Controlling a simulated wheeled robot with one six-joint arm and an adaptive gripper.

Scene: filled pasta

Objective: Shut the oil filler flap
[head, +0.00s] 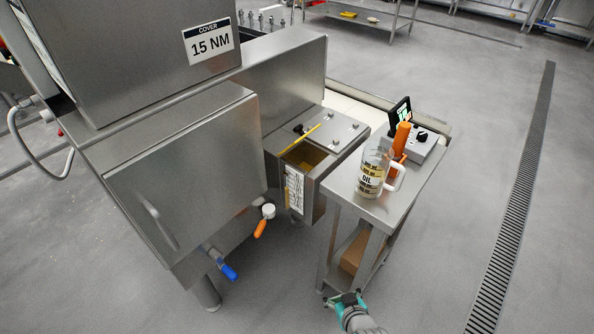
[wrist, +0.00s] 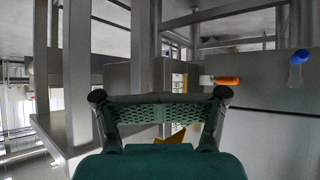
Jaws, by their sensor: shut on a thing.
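The oil filler flap (head: 301,139) looks like a thin yellow-edged plate standing raised over a box-shaped opening (head: 307,156) in the steel unit. The opening is uncovered and amber-brown inside. My gripper (head: 345,299) is low beside the small steel table, well below and right of the flap, and apart from it. The flap cannot be made out in the wrist view.
A glass oil jug (head: 371,172) and an orange-handled tool (head: 401,138) stand on the small table (head: 361,205), near a control box (head: 424,146). A brown box (head: 355,251) sits on its lower shelf. Blue (head: 229,272) and orange (head: 260,229) handles stick out left. Floor to the right is clear.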

